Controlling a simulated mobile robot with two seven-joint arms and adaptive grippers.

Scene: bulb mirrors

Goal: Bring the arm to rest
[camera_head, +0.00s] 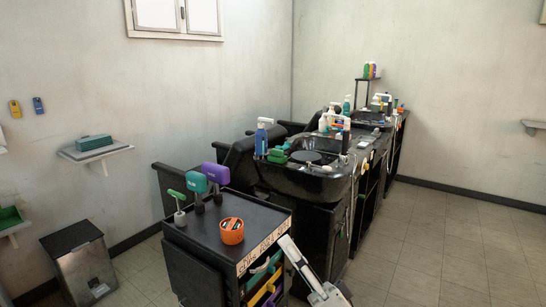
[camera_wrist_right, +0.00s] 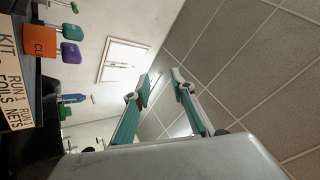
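My right gripper shows at the bottom of the camera_head view (camera_head: 292,252), in front of the right side of the black trolley (camera_head: 240,205). Its pale fingers point up and to the left there. In the right wrist view, the two teal-and-grey fingers of the right gripper (camera_wrist_right: 161,82) stand apart with nothing between them. Floor and wall show through the gap. My left gripper is in neither view.
The trolley top bears an orange tub (camera_head: 232,231) and green, teal and purple upright tools. Black wash basins (camera_head: 300,178) with bottles stand behind. A metal bin (camera_head: 80,263) stands at the left. Tiled floor (camera_head: 430,250) is clear at the right.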

